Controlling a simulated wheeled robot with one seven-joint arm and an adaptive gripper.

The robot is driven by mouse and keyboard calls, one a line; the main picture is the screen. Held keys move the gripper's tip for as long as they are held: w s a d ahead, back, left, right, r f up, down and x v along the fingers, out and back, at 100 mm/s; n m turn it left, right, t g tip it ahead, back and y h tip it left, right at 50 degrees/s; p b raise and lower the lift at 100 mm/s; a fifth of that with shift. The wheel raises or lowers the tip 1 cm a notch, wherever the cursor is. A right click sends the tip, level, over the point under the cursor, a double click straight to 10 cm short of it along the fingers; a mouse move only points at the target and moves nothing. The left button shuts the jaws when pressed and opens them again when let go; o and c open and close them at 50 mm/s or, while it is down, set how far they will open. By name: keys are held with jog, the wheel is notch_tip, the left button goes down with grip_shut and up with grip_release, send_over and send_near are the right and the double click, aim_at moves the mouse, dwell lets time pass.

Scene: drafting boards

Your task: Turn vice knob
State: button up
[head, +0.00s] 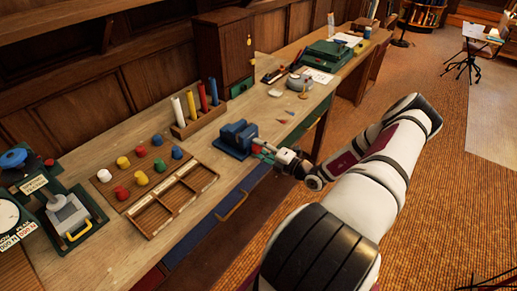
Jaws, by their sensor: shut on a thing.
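A blue vice (236,138) sits on the wooden desk near its front edge, in the middle of the head view. My gripper (262,148) reaches in from the right, at the vice's front right side. It is shut at the place where the vice's knob would be, and a little red shows between the gripper and the vice. The knob itself is mostly hidden by the fingers. My arm comes from the lower right and stays over the floor side of the desk.
A board with several coloured knobs (140,178) and an empty divided wooden tray (174,200) lie left of the vice. A rack of coloured tubes (199,121) stands behind. A blue drawer with a yellow handle (232,207) is below. Open carpet (430,200) lies right.

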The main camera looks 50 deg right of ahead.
jog(key=shift+f+m+b, duration=0.15)
jog(key=shift+m+b, duration=0.25)
jog(key=shift+m, duration=1.8)
jog(key=o, duration=1.2)
jog(key=shift+a, duration=0.1)
jog(key=shift+s, duration=0.1)
jog(key=shift+s+d, duration=0.2)
jog(key=shift+s, duration=1.75)
jog(key=shift+s+d, duration=0.15)
jog(key=shift+s, duration=1.8)
